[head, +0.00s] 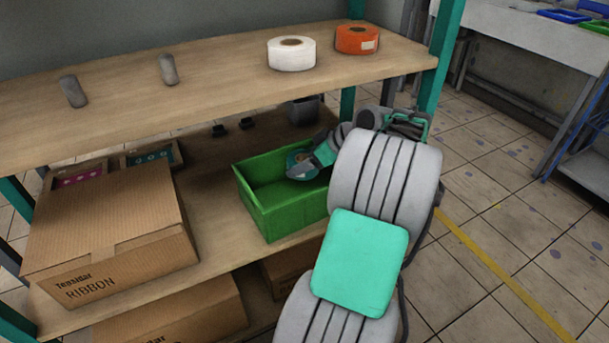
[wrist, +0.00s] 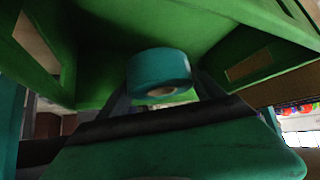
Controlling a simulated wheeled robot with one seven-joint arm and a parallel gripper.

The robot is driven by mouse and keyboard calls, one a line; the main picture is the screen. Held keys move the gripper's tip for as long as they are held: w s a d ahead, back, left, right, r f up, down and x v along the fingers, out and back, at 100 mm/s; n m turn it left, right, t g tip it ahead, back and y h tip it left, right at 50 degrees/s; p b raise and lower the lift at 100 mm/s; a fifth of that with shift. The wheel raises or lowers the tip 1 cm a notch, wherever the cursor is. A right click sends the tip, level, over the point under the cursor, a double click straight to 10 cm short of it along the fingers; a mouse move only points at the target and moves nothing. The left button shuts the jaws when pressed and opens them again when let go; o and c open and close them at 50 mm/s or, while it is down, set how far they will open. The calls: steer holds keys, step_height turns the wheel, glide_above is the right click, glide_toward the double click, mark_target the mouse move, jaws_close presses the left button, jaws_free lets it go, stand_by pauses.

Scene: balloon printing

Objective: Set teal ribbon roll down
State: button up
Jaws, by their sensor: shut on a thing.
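The teal ribbon roll (wrist: 158,68) is between the fingers of my gripper in the wrist view, with the green bin's inner walls around it. In the head view the roll (head: 299,158) shows as a small teal patch at the bin's far right, partly hidden by my gripper (head: 303,168). My gripper is shut on the roll and reaches into the green bin (head: 285,217) over its right side. The bin stands on the middle shelf. I cannot tell whether the roll touches the bin floor.
A white roll (head: 291,59) and an orange roll (head: 357,41) stand on the upper shelf (head: 215,85), above the bin. A cardboard ribbon box (head: 110,222) is left of the bin. A small grey container (head: 304,111) stands behind it. The left part of the bin is empty.

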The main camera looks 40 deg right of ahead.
steer(key=f, duration=0.1)
steer(key=f+b, duration=0.2)
steer(key=f, duration=0.1)
steer(key=shift+w+d+f, duration=0.1)
steer(key=shift+w+d, duration=0.2)
steer(key=shift+d, duration=0.05)
steer(key=shift+f+b, duration=0.35)
steer(key=shift+f, duration=0.15)
steer(key=o, duration=1.5)
steer(key=shift+c, duration=0.2)
steer(key=shift+r, duration=0.15)
